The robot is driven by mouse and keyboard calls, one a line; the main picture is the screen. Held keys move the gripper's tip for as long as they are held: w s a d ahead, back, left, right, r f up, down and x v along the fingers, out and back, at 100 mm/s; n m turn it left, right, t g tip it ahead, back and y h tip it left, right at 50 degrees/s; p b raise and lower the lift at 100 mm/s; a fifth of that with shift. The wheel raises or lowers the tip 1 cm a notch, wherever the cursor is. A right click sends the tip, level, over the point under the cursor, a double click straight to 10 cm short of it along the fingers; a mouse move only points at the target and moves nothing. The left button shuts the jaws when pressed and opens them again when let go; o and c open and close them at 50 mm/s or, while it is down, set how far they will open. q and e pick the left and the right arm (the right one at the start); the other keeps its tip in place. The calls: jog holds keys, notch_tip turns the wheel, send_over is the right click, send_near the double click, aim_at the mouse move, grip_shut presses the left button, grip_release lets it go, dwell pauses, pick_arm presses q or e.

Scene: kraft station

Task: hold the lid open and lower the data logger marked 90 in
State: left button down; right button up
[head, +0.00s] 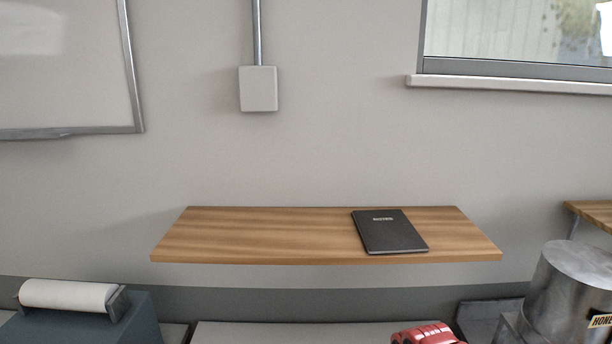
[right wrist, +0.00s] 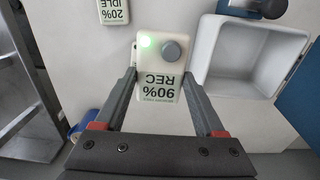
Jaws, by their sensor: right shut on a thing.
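The data logger marked 90% REC (right wrist: 160,88) is in the right wrist view, pale, with a lit green light and a round grey button. Its lettering appears upside down. My right gripper (right wrist: 159,80) is shut on it, one finger at each side. An open white box (right wrist: 243,90) with an empty-looking inside is to the right of the logger. A blue panel (right wrist: 302,90) stands at the box's right; I cannot tell whether it is the lid. My left gripper is in neither view.
Another logger marked 20% IDLE (right wrist: 113,10) lies at the upper left of the right wrist view. A metal frame (right wrist: 25,90) is at its left. The head view shows a wooden shelf (head: 270,235) with a black notebook (head: 388,230), a paper roll (head: 68,295), a red toy car (head: 430,334) and a metal can (head: 570,290).

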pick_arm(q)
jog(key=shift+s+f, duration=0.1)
pick_arm(e)
jog(key=shift+a, duration=0.1)
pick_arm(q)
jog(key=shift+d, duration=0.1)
pick_arm(e)
jog(key=a, duration=1.2)
jog(key=shift+a, duration=0.15)
jog(key=shift+f, duration=0.1)
dwell(0.6)
jog(key=shift+f, duration=3.9)
jog(key=o, duration=0.9)
jog(key=shift+f, duration=0.2)
jog(key=o, duration=0.5)
jog(key=shift+d, duration=0.2)
